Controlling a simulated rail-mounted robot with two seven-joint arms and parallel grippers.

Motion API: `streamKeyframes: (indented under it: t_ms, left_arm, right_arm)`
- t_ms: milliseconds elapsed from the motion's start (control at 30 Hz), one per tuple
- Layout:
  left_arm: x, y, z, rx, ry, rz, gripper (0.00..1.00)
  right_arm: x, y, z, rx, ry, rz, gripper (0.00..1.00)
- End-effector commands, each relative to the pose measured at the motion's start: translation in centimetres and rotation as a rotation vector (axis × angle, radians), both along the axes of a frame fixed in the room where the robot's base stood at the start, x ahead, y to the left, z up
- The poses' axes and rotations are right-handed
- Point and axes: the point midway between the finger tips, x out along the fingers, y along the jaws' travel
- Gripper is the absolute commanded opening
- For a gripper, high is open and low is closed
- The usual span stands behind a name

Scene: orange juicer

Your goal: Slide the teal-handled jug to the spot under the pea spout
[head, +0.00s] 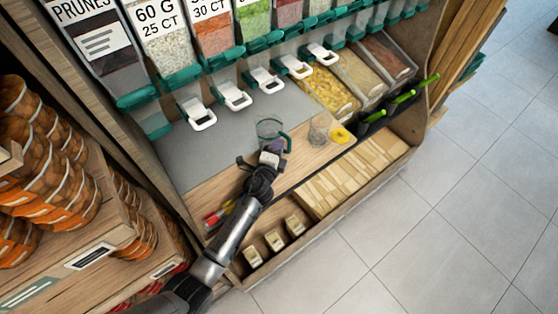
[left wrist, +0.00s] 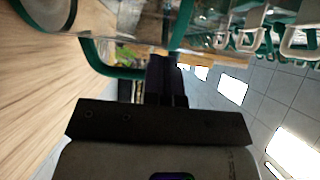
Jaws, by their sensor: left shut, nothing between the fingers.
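The clear jug (head: 268,128) with a teal handle stands on the grey and wooden shelf below the dispensers. Its teal handle (head: 288,142) is on the right side; the handle also shows large in the left wrist view (left wrist: 112,70). My left gripper (head: 270,157) is shut and empty, at the near side of the jug. Its dark fingers (left wrist: 167,75) are close against the handle; I cannot tell if they touch it. A dispenser with green contents (head: 253,18), probably the peas, is at the back, with a white lever (head: 266,80) in front. My right gripper is not in view.
A clear cup (head: 319,129) and a yellow item (head: 341,134) stand right of the jug. More white levers (head: 200,115) hang over the shelf. Bins of grain (head: 333,92) are on the right, with green-handled scoops (head: 403,97). Grey shelf left of the jug is free.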

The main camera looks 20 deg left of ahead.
Motion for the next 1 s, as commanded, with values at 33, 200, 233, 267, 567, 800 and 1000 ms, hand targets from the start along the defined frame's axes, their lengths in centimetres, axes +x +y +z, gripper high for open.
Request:
streamKeyframes:
  t_ms: [33, 200, 233, 267, 567, 800, 1000]
  left_arm:
    - [0.6, 0.7, -0.2, 0.001, 0.001, 0.001, 0.0]
    - [1.5, 1.6, -0.1, -0.002, 0.002, 0.001, 0.0]
    - [1.5, 1.7, -0.1, -0.002, 0.002, 0.001, 0.0]
    - [1.5, 1.7, -0.1, -0.002, 0.002, 0.001, 0.0]
    - [1.5, 1.6, 0.0, -0.002, 0.002, 0.001, 0.0]
    - [0.0, -0.4, -0.1, -0.004, 0.002, -0.005, 0.0]
    - [-3.4, -1.7, 0.1, -0.002, 0.004, -0.005, 0.0]
  right_arm:
    - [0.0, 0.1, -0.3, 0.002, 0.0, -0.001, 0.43]
    - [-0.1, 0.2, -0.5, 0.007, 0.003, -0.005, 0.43]
    - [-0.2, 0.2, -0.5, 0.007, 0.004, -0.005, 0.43]
    - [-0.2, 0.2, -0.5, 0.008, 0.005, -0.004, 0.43]
    - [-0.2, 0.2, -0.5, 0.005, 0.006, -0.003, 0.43]
    - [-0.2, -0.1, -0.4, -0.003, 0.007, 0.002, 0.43]
    - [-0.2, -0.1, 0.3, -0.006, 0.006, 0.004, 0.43]
